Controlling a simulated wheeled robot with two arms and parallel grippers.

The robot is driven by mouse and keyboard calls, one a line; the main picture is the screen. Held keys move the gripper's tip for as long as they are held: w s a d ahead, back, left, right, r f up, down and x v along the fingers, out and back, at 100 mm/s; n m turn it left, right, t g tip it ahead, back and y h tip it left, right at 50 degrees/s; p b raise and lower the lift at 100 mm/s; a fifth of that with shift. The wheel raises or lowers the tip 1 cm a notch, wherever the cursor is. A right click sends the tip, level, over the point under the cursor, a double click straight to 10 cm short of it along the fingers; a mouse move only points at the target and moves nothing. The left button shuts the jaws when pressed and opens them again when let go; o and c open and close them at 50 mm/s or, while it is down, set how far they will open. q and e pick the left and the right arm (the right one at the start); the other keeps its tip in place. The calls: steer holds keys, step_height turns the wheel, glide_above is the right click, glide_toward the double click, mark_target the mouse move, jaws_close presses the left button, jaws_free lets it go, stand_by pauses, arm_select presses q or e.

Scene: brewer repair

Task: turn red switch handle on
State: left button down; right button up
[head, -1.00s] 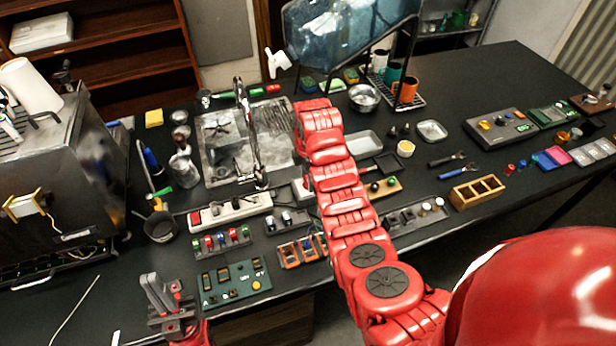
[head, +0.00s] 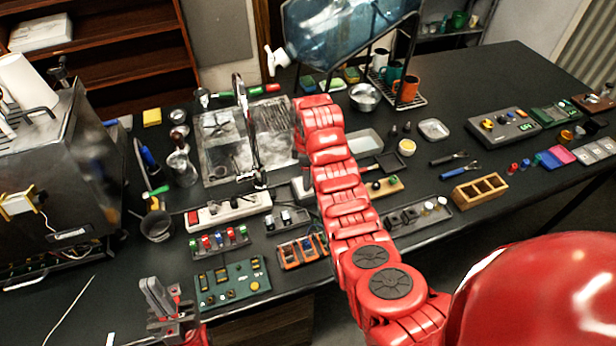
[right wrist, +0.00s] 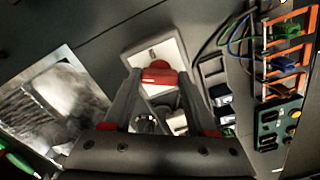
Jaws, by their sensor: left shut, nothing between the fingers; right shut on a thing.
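The red switch handle (right wrist: 158,76) sits on a pale box (right wrist: 150,52) in the right wrist view. My right gripper (right wrist: 160,84) is shut on the handle, with one finger on each side of it. In the head view the pale box (head: 301,188) shows only in part beside my red right arm, which hides the handle and the right gripper.
A power strip (head: 228,210) lies left of the pale box. A green circuit board (head: 232,284) and an orange terminal block (head: 302,250) lie near the front edge. A sink with a tall tap (head: 250,140) stands behind. A steel machine (head: 60,170) stands at the left.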

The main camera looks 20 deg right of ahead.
steer(key=m, duration=1.2)
stand_by(0.6)
steer(key=o, duration=1.4)
steer(key=shift+c, duration=0.2)
steer(key=shift+r, duration=0.15)
